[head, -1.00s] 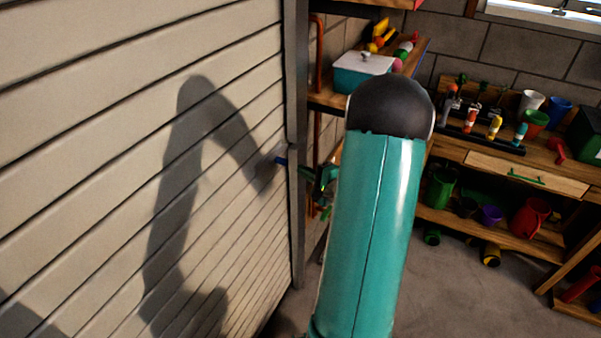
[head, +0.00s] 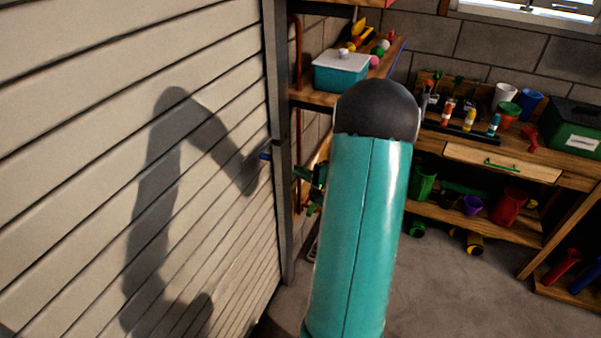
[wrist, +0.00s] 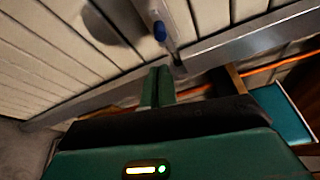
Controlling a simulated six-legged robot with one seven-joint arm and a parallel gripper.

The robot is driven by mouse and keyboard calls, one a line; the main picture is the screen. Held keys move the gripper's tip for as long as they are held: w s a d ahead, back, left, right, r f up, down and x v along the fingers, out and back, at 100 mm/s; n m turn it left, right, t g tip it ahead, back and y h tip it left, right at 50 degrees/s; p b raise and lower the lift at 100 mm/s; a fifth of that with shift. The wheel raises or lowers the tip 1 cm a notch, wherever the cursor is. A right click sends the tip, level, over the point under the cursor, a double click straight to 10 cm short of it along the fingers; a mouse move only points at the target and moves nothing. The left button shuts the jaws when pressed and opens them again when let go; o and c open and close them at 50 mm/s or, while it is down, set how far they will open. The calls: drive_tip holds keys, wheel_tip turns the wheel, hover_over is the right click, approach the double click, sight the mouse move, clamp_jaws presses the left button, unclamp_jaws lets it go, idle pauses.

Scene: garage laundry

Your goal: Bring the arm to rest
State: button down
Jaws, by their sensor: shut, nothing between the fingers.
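My arm, a teal link with a black joint on top, rises through the middle of the head view. My gripper (wrist: 157,88) shows its green fingers together and empty in the wrist view, close to the grey door frame. In the head view my gripper (head: 312,186) is a small dark green shape, partly hidden behind the arm link. A blue-tipped handle (wrist: 160,32) on the pale slatted door is just beyond the fingertips, apart from them as far as I can tell. The handle (head: 265,155) also shows in the head view at the door's edge.
The slatted door (head: 90,130) fills the left. A shelf (head: 315,97) with a teal, white-lidded box (head: 341,76) stands behind the arm. A wooden workbench (head: 540,178) with cups and tools stands at the right. The grey floor (head: 440,285) before it is clear.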

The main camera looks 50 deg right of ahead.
drive_tip(key=shift+s, duration=0.1)
drive_tip(key=shift+a, duration=0.1)
drive_tip(key=w+a+r+n+g+y, duration=0.1)
drive_tip(key=a+r+n+g+y, duration=0.25)
drive_tip(key=a, duration=0.55)
drive_tip(key=w+a+r+n+g+y, duration=0.1)
drive_tip(key=a+r+n+g+y, duration=0.2)
drive_tip(key=a, duration=0.7)
drive_tip(key=a+r+n+g+y, duration=0.2)
drive_tip(key=a+r+n+y, duration=0.15)
drive_tip(key=a, duration=0.55)
drive_tip(key=s+a+r+n+g+h, duration=0.1)
drive_tip(key=s+a+r+n+h, duration=0.2)
drive_tip(key=s, duration=0.4)
drive_tip(key=s+a+r+n+g+h, duration=0.2)
drive_tip(key=s+a+n+h, duration=0.4)
drive_tip(key=s+a+n, duration=0.1)
drive_tip(key=shift+a+r+n, duration=0.4)
drive_tip(key=shift+a+n, duration=0.15)
drive_tip(key=shift+n, duration=0.05)
drive_tip(key=shift+s+a, duration=0.15)
